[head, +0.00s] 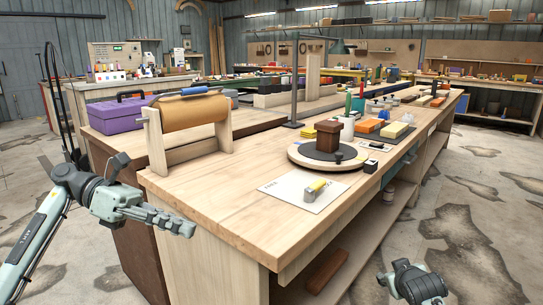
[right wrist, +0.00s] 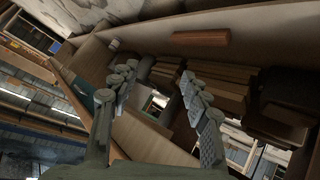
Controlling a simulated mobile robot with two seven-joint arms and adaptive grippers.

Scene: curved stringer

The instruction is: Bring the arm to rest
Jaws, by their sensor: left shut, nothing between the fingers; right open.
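My left arm comes in from the left in the head view, and its gripper (head: 160,215) is shut and empty. It hangs in the air in front of the workbench's left end. My right gripper shows only in part at the bottom right of the head view, beside the bench's right side. In the right wrist view, the right gripper (right wrist: 158,100) has its two ridged fingers spread apart with nothing between them. Behind its fingers are shelves and wooden boards under the bench, seen at a tilt.
The wooden workbench (head: 215,195) carries a paper roll on a stand (head: 187,113), a round turntable (head: 300,158) with a brown block, a white sheet (head: 285,190) and a purple toolbox (head: 112,117). A lower shelf holds a reddish-brown block (head: 327,270). The floor at right is clear.

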